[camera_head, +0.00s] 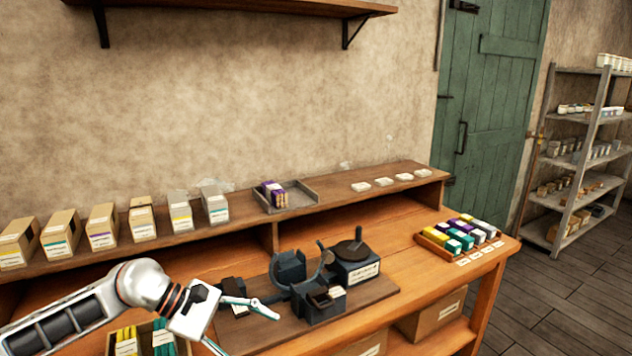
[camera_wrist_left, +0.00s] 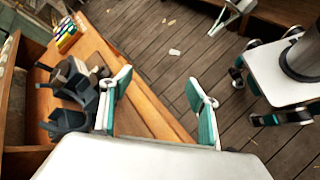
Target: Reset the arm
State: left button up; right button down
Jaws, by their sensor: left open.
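The handwheel press (camera_head: 322,290) stands dark grey on a wooden board on the bench, with a curved frame and a round-topped block (camera_head: 355,262) beside it. The press also shows at the left of the left wrist view (camera_wrist_left: 72,92). My left gripper (camera_head: 248,332) is over the bench's front area, left of and nearer than the press. Its fingers are spread with nothing between them in the left wrist view (camera_wrist_left: 160,98).
A tray of coloured boxes (camera_head: 422,238) sits at the bench's right end. Several cartons (camera_head: 103,227) and a grey tray (camera_head: 310,187) line the raised ledge. A crate of yellow and teal items (camera_head: 110,342) is below my left arm. Floor (camera_wrist_left: 165,65) beside the bench is mostly clear.

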pick_arm(q)
jog(key=s+d+r+n+t+h, duration=0.1)
jog(key=s+d+n+t+h, duration=0.15)
jog(key=d+n+h, duration=0.4)
jog(key=s+d+r+n+t+h, duration=0.1)
jog(key=d+n+t, duration=0.25)
jog(key=n, duration=0.55)
jog(key=a+f+n+t+y, duration=0.4)
jog(key=a+f+n+y, duration=0.15)
jog(key=n, duration=0.75)
jog(key=a+f+n+t+y, duration=0.45)
jog(key=f+n, duration=0.25)
jog(key=n, duration=0.5)
jog(key=s+a+f+n+g+y, duration=0.2)
jog(key=s+a+f+n, duration=0.3)
jog(key=s+f+n, duration=0.3)
jog(key=s+a+f+n+g+y, duration=0.3)
jog(key=s+a+f+n+y, duration=0.1)
jog(key=s+f+n, duration=0.4)
notch_tip(320, 180, down, 4)
jog(key=shift+s+a+f, duration=0.2)
jog(key=shift+s+a, duration=0.45)
jog(key=shift+s, duration=0.3)
